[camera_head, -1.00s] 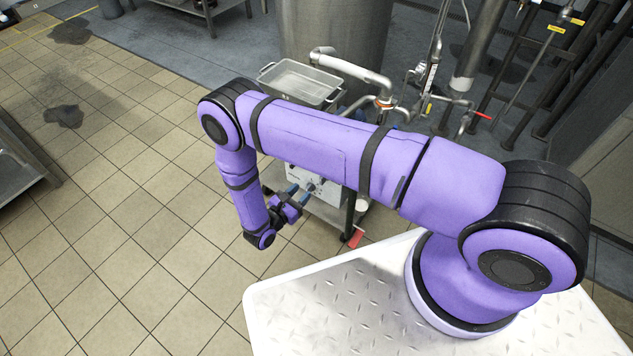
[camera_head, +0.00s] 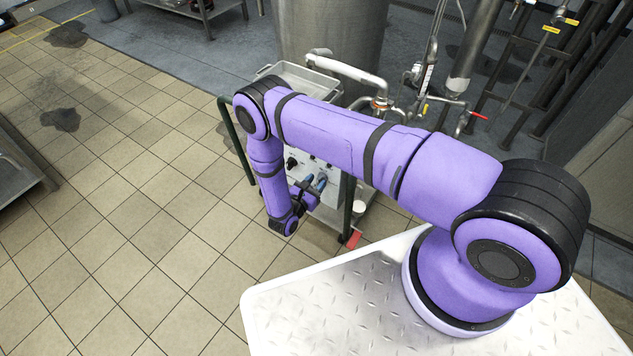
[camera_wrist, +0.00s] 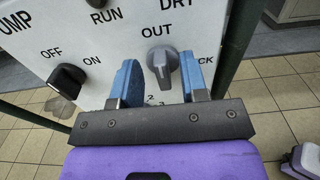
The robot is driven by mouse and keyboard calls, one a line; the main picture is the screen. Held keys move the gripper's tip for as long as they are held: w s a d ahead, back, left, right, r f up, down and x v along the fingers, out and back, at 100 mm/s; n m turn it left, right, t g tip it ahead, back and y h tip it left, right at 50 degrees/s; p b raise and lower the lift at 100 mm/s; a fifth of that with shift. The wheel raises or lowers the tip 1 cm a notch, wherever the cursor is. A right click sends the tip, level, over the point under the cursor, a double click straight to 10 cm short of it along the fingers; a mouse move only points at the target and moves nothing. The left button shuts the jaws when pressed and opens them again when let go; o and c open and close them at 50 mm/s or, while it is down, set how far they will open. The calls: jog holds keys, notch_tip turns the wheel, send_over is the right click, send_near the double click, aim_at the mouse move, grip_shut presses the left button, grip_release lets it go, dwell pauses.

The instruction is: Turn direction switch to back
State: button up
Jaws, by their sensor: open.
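The direction switch (camera_wrist: 163,65) is a grey knob on a pale control panel (camera_wrist: 110,45) in the wrist view. "OUT" is printed above it and a partly hidden label ending in "CK" is to its right. My gripper (camera_wrist: 158,62) is open, with one blue finger on each side of the knob. I cannot tell whether either finger touches it. The lower label is partly hidden by my gripper. In the head view, my gripper (camera_head: 312,185) is at the front of the panel (camera_head: 325,172), partly hidden by my arm.
A black OFF/ON knob (camera_wrist: 67,77) is left of the grey one, close to my left finger. Dark green frame posts (camera_head: 237,140) flank the panel. A metal basin (camera_head: 297,80) and pipes (camera_head: 348,68) are above and behind. The tiled floor (camera_head: 110,230) at left is clear.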

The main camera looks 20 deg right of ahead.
jog(key=shift+w+d, duration=0.2)
jog(key=shift+d, duration=0.1)
grip_shut()
